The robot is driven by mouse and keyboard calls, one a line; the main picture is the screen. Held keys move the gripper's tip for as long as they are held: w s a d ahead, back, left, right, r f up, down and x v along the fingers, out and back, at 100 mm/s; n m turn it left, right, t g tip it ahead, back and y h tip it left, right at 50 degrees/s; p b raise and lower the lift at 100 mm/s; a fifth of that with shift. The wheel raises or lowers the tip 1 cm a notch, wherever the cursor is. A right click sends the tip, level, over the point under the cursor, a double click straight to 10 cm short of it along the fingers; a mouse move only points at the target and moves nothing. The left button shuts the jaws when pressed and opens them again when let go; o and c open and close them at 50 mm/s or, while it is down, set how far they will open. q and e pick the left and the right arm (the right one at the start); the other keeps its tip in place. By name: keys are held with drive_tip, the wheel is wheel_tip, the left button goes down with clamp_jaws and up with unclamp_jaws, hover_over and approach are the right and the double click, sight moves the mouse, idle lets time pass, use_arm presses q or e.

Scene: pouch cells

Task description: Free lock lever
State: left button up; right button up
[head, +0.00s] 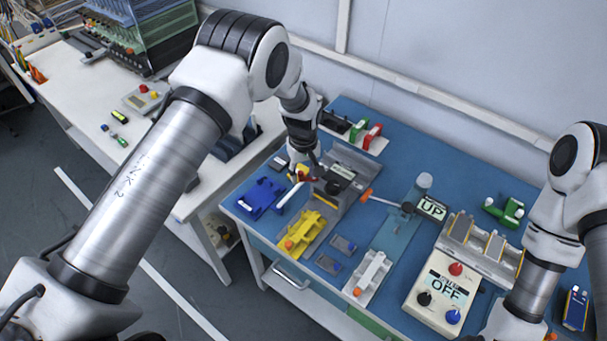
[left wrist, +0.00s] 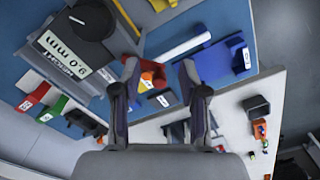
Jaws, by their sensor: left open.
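My left gripper (head: 304,176) is open, pointing down at the left end of a grey fixture (head: 352,163). A white rod (head: 288,198) slants beside the gripper, and also shows in the left wrist view (left wrist: 187,47). I cannot tell for sure which part is the lock lever. The fixture's label reads 9.0 mm in the left wrist view (left wrist: 72,55). My right gripper is out of sight.
A blue block (head: 260,197) and a yellow fixture (head: 305,232) lie close by. An orange-tipped lever (head: 368,196) by an UP sign (head: 432,208) stands to the right. A control box reading OFF (head: 443,289) is near the front. Green and red holders (head: 372,136) stand behind.

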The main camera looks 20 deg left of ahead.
use_arm(q)
wheel_tip(320, 180, up, 11)
drive_tip(key=shift+s, duration=0.15)
